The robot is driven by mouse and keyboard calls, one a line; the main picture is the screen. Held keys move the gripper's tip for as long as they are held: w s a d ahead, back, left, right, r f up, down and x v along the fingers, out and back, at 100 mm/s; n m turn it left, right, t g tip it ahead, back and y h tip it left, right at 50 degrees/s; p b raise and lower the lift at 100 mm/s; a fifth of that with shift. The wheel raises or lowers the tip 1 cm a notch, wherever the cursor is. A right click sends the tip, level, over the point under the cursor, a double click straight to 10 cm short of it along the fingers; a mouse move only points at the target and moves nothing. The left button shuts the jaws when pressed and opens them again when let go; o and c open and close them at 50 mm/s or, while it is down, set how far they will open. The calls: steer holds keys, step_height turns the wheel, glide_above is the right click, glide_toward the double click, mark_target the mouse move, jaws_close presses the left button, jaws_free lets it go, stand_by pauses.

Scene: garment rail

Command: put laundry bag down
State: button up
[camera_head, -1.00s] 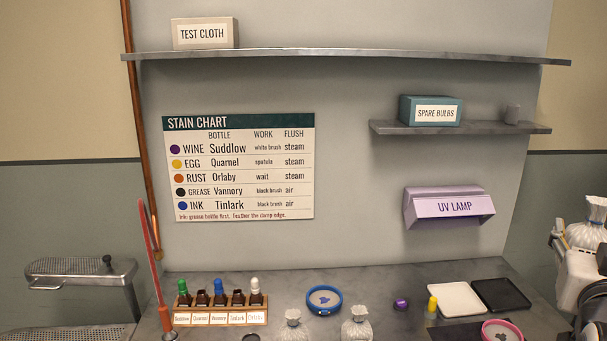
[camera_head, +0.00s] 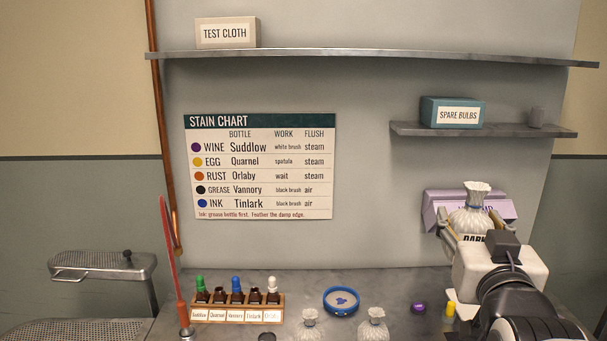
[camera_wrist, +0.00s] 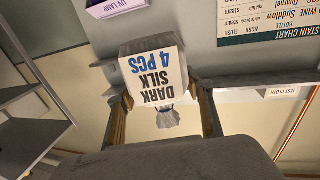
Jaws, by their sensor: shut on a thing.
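A white laundry bag (camera_head: 468,221) with a gathered, tied neck is held upright in my gripper (camera_head: 466,228), in front of the UV lamp at the right of the head view. In the wrist view the bag (camera_wrist: 152,72) appears upside down with its label reading "DARK SILK 4 PCS". My gripper (camera_wrist: 163,108) has one finger on each side of it and is shut on it. The bag is above the counter (camera_head: 300,275), clear of its surface. Two similar white bags (camera_head: 310,325) (camera_head: 373,325) stand at the counter's front, partly cut off by the frame.
A bottle rack (camera_head: 237,314), a blue hoop (camera_head: 342,301), a purple cap (camera_head: 418,307) and a yellow item (camera_head: 450,309) stand on the counter. The purple UV lamp (camera_head: 432,210) is behind the bag. A shelf (camera_head: 480,130) holds a spare bulbs box (camera_head: 452,112). My arm hides the counter's right side.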

steer(key=w+a+n+y, duration=0.1)
steer(key=a+n+y, duration=0.1)
steer(key=a, duration=0.8)
steer(key=shift+a+y, duration=0.15)
steer(key=shift+y, duration=0.75)
steer(key=shift+d, duration=0.2)
steer(key=w+d+f+m+h, duration=0.3)
steer(key=d+f+h, duration=0.3)
steer(key=d+f, duration=1.25)
steer(key=s+d+f, duration=0.2)
steer(key=d+f, duration=0.6)
steer(key=s+d+f, duration=0.2)
steer(key=d+f, duration=0.5)
steer(key=f, duration=0.1)
steer(key=w+a+r+n+y, duration=0.2)
steer(key=a+r+y, duration=0.2)
steer(key=r, duration=0.1)
steer(key=shift+a, duration=0.4)
